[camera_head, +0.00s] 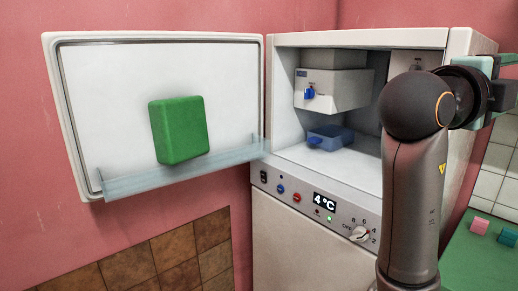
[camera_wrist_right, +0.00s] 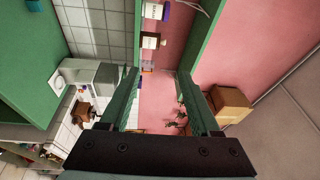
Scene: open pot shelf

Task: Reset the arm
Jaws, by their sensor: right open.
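My right arm (camera_head: 413,190) rises at the right of the head view, in front of the open cabinet's right side. Its wrist turns to the right, and part of the right gripper (camera_head: 497,68) shows at the right edge. In the right wrist view the right gripper (camera_wrist_right: 158,75) has its two green fingers apart, with nothing between them. It looks out at a pink wall and shelves some way off. My left gripper is not in view.
A white cabinet (camera_head: 455,42) stands open, with its door (camera_head: 110,100) swung left. A green block (camera_head: 180,130) is at the door's clear shelf. A blue container (camera_head: 330,137) sits inside. A green surface (camera_head: 475,262) is at the lower right. A cardboard box (camera_wrist_right: 231,103) shows in the wrist view.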

